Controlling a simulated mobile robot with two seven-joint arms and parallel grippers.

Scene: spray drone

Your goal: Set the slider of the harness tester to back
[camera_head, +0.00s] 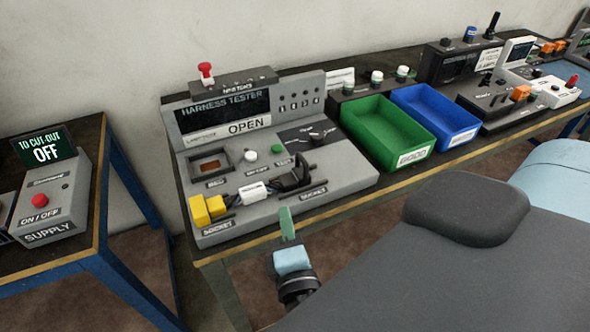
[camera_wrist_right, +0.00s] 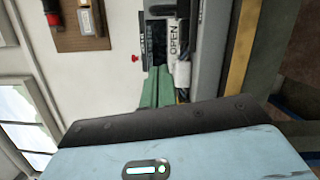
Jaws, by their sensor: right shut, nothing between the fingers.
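The harness tester (camera_head: 277,196) is a grey sloped console on the dark bench, its display reading OPEN. A black box with an upright red-tipped lever (camera_head: 205,72) stands at its back edge; a red tip also shows in the right wrist view (camera_wrist_right: 135,58). A dark panel with a black knob (camera_head: 316,134) is on the console's right. I cannot tell which control is the slider. My right gripper (camera_head: 287,224) has green fingers, shut and empty, in front of the console's lower edge. Its fingers show in the right wrist view (camera_wrist_right: 157,88), pointing toward the tester. My left gripper is not in view.
Yellow plugs (camera_head: 207,209) and a black cable connector (camera_head: 293,178) sit on the console's front. A green bin (camera_head: 414,157) and blue bin (camera_head: 461,138) stand to its right. A supply box (camera_head: 58,205) is on a separate table at left, across a gap.

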